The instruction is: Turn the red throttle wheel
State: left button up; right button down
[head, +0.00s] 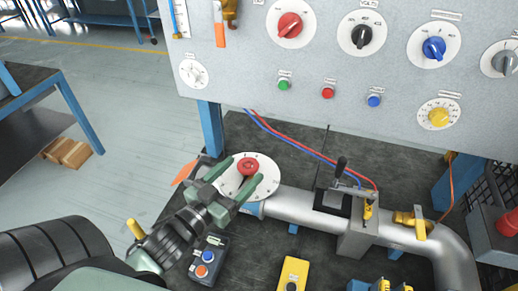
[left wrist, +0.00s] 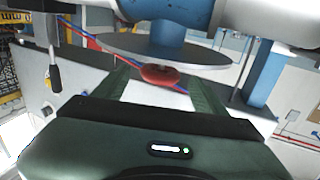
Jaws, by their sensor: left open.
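The red throttle wheel (head: 247,165) sits on a round white dial plate (head: 262,184) at the end of the grey pipe on the bench. My left gripper (head: 228,180) is open, with its two green fingers reaching over the plate on either side of the wheel. In the left wrist view the red wheel (left wrist: 163,74) lies between the fingertips (left wrist: 160,85), under the grey disc (left wrist: 155,50). I cannot tell whether the fingers touch the wheel. My right gripper is not in view.
A panel (head: 330,75) with coloured knobs and buttons stands behind. A button box (head: 208,258) and a yellow device (head: 293,273) lie in front. Red and blue cables run behind the wheel.

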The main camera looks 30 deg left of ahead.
aim_at(254, 158)
pick_arm(q)
jog(key=shift+w+d+r+p, duration=0.1)
jog(key=shift+w+p, duration=0.05)
jog(key=shift+w, duration=0.5)
jog(key=shift+w+d+r+p, duration=0.1)
jog(key=shift+w+p, duration=0.05)
jog(key=shift+w, duration=0.45)
jog(key=w, duration=0.3)
jog(key=shift+w+f+p, duration=0.1)
jog(key=shift+w+p, duration=0.15)
jog(key=shift+p, duration=0.05)
jog(key=shift+w+d, duration=0.1)
jog(key=shift+w, duration=0.35)
jog(key=shift+f, duration=0.1)
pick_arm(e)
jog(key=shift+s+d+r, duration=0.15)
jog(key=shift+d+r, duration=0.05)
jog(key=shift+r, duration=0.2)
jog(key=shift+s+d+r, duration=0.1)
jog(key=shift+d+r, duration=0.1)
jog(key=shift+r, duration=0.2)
pick_arm(q)
jog(key=shift+c, duration=0.3)
